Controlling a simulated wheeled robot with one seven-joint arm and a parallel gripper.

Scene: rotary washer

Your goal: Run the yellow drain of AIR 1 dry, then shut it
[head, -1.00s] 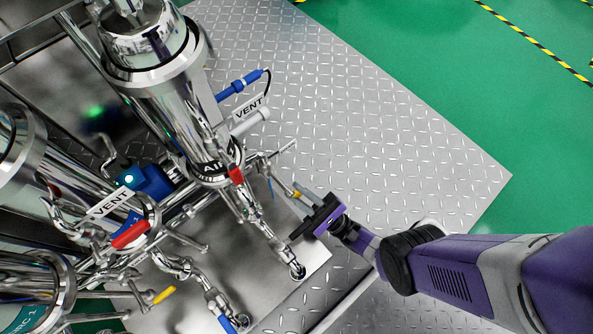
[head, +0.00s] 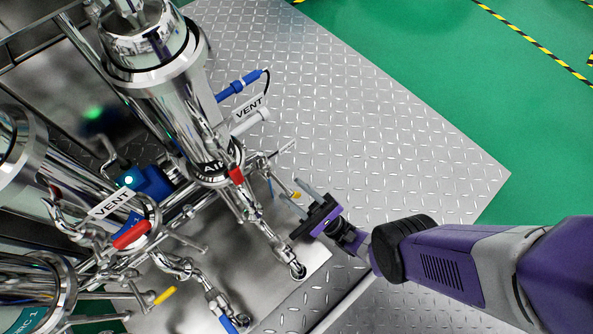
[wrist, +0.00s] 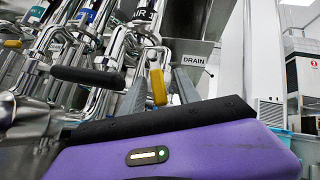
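The AIR 1 housing (head: 165,105) is a shiny steel cylinder at the upper left in the head view. Its yellow drain handle (wrist: 158,87) hangs below a bent steel pipe in the wrist view, near a DRAIN tag (wrist: 194,60). In the head view only a small yellow part (head: 296,195) shows by my gripper. My gripper (head: 289,189) is open, its fingers on either side of the yellow handle in the wrist view. I cannot tell whether either finger touches it. The drain outlet and any flow cannot be made out.
Another yellow handle (head: 165,295) is at the lower left. A black handle (wrist: 88,77) crosses the wrist view's left side. The tread-plate floor (head: 400,150) to the right is clear.

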